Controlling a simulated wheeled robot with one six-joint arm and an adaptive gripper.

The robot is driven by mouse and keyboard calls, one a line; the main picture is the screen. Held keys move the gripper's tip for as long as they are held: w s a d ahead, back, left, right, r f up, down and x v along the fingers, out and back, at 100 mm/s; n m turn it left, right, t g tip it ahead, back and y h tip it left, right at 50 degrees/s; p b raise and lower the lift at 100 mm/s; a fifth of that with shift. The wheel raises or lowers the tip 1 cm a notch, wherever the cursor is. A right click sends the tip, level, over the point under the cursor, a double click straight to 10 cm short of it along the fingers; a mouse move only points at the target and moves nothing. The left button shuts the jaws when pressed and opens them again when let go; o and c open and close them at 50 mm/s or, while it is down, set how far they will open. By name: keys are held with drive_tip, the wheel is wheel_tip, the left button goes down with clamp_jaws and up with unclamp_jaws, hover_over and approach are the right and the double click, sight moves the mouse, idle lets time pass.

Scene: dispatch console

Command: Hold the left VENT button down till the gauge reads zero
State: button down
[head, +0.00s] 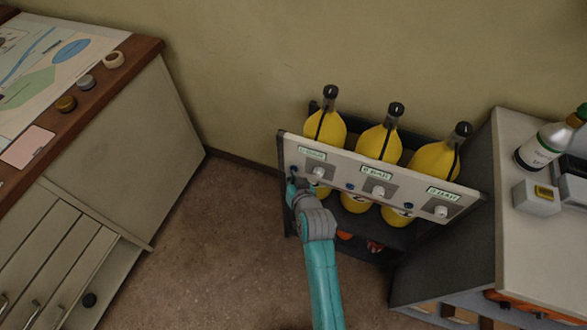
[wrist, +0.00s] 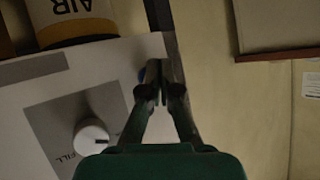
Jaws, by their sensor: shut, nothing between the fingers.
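A pale panel (head: 335,167) runs across the front of a dark rack. At its left end is the left VENT button, a small blue button (head: 294,169); in the wrist view a blue edge (wrist: 141,75) shows beside my fingertips, mostly hidden by them. My gripper (head: 291,184) is shut and empty, its tips (wrist: 160,82) right at the button. I cannot tell whether they touch it or press it in. The left gauge (head: 312,153) is a small green-lettered display above; its number is too small to read. A white FILL knob (wrist: 91,136) sits beside the button.
Yellow cylinders (head: 434,160) stand behind the panel. The middle gauge (head: 375,172) and right gauge (head: 443,193) have their own knobs and blue buttons. A wooden-topped cabinet (head: 140,150) stands left, a pale counter (head: 530,255) right. Brown floor (head: 220,230) is clear between.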

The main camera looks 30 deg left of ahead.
drive_tip(key=shift+s+d, duration=0.15)
drive_tip(key=shift+s, duration=0.35)
drive_tip(key=shift+s+d, duration=0.2)
drive_tip(key=shift+s, duration=0.6)
drive_tip(key=shift+s+d, duration=0.15)
drive_tip(key=shift+s, duration=0.7)
drive_tip(key=shift+s+d, duration=0.2)
drive_tip(key=shift+s, duration=0.6)
drive_tip(key=s+d+f+m+t+h, duration=0.1)
drive_tip(key=s+d, duration=0.2)
drive_tip(key=d, duration=0.7)
drive_tip(key=s+d+f+m+t+h, duration=0.1)
drive_tip(key=s+d+m+t+h, duration=0.15)
drive_tip(key=d, duration=0.65)
drive_tip(key=s+d+f+t, duration=0.1)
drive_tip(key=s+d, duration=0.3)
drive_tip(key=d, duration=0.6)
drive_tip(key=s+d+r+m+t+h, duration=0.1)
drive_tip(key=s+d+r+m+h, duration=0.1)
drive_tip(key=s+d+r, duration=0.5)
drive_tip(key=s+d+r+m+t+h, duration=0.1)
drive_tip(key=s+d+r+m+h, duration=0.1)
drive_tip(key=s+d+r+h, duration=0.2)
drive_tip(key=s+d+r, duration=0.3)
drive_tip(key=s+r, duration=0.2)
drive_tip(key=s, duration=0.3)
drive_tip(key=shift+d, duration=0.4)
drive_tip(key=shift+t, duration=0.25)
